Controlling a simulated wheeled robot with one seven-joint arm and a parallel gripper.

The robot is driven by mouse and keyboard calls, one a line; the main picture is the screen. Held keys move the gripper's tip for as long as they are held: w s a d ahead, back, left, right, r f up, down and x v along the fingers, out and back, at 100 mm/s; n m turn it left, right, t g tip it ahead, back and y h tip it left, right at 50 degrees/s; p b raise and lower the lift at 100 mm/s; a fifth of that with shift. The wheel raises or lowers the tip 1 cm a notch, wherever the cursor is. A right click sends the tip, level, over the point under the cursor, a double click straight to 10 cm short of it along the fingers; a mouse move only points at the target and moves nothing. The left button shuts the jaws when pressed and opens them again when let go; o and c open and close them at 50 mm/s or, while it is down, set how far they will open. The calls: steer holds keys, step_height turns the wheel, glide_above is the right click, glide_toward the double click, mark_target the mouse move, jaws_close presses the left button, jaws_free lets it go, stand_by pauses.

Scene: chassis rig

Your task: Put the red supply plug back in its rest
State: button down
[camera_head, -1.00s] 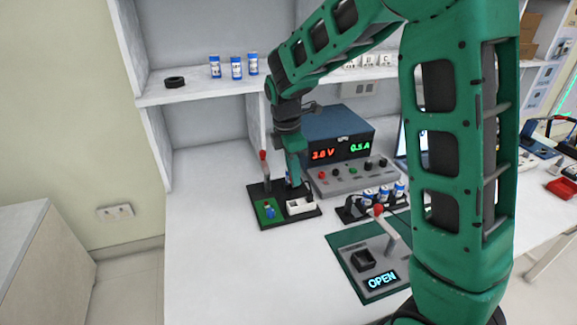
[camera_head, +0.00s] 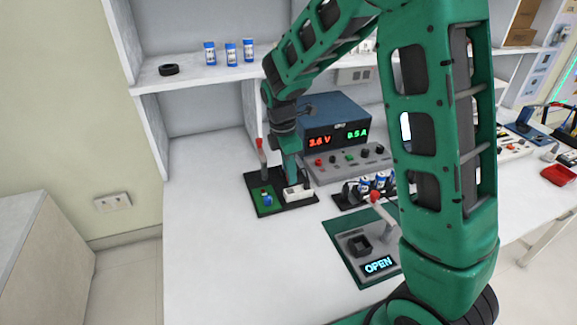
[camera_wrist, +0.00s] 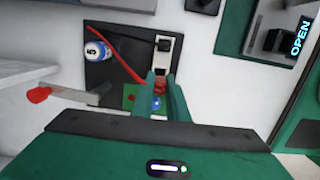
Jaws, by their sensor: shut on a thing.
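My gripper (camera_wrist: 160,85) is shut on the red supply plug (camera_wrist: 159,87), of which only a little shows between the green fingers. A red lead (camera_wrist: 115,53) runs from it to the upper left. The white rest (camera_wrist: 162,67) lies just beyond the fingertips on a black board (camera_wrist: 128,32). A black plug (camera_wrist: 165,43) sits in its far part; the near part is partly hidden by my fingers. In the head view my gripper (camera_head: 290,178) is over the board (camera_head: 258,182), left of the white rest (camera_head: 299,194). The red plug cannot be made out there.
A green pad (camera_head: 262,191) with a blue part lies beside the rest. A red-tipped lever (camera_head: 261,152) rises at the board's left. The power supply (camera_head: 335,125) stands behind. A blue-and-white cylinder (camera_wrist: 96,50) is near the lead. The bench left of the board is clear.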

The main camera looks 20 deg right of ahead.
steer(key=shift+f, duration=0.75)
steer(key=shift+f, duration=1.35)
stand_by(1.2)
steer(key=c, duration=1.7)
jaws_free()
steer(key=shift+o, duration=0.2)
steer(key=shift+r, duration=0.15)
step_height(320, 180, up, 10)
steer(key=a, duration=0.1)
steer(key=shift+r, duration=0.2)
steer(key=shift+a, duration=0.1)
